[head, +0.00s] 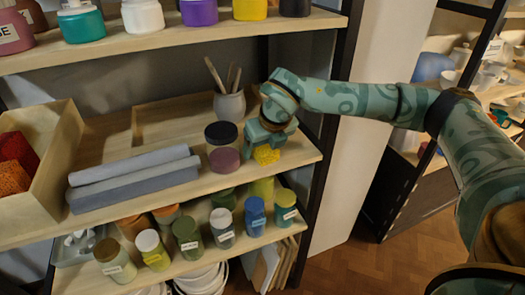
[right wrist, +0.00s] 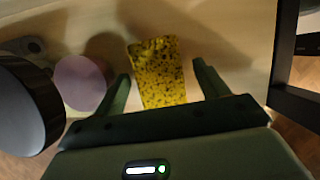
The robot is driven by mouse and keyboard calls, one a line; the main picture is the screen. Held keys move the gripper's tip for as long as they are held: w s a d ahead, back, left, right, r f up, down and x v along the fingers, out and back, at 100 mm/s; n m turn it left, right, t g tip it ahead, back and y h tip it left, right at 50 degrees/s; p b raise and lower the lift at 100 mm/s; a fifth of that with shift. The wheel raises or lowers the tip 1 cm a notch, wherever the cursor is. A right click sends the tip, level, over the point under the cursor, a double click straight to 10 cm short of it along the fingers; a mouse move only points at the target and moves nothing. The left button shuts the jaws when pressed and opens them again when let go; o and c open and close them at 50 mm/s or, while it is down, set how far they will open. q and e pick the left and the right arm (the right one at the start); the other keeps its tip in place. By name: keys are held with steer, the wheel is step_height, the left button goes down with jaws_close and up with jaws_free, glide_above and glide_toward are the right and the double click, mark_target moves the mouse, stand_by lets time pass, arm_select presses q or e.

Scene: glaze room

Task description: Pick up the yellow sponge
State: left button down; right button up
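The yellow sponge (head: 266,155) lies on the middle wooden shelf near its right end. In the right wrist view the sponge (right wrist: 158,72) is speckled with dark pores and its near end lies between the two fingers. My right gripper (head: 264,140) is above it, partly hiding it in the head view. The fingers of the right gripper (right wrist: 165,78) are spread, with a gap on each side of the sponge, a wider one on the right. My left gripper is not in view.
A dark-lidded jar with mauve contents (head: 223,147) stands just left of the sponge. A pot with brushes (head: 229,103) is behind. Grey rolls (head: 134,180) and a wooden box (head: 66,140) are further left. Several bottles fill the shelves above and below. A dark post (head: 327,120) is at the right.

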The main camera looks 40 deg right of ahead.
steer(key=c, duration=0.9)
steer(key=shift+o, duration=0.2)
steer(key=shift+r, duration=0.1)
steer(key=shift+r, duration=0.25)
step_height(320, 180, up, 3)
steer(key=shift+r+p, duration=0.1)
steer(key=shift+p, duration=0.8)
steer(key=s+a+p, duration=0.2)
steer(key=s+p, duration=0.1)
steer(key=s, duration=1.5)
steer(key=shift+a+f, duration=0.15)
steer(key=shift+f, duration=0.05)
steer(key=shift+w, duration=0.1)
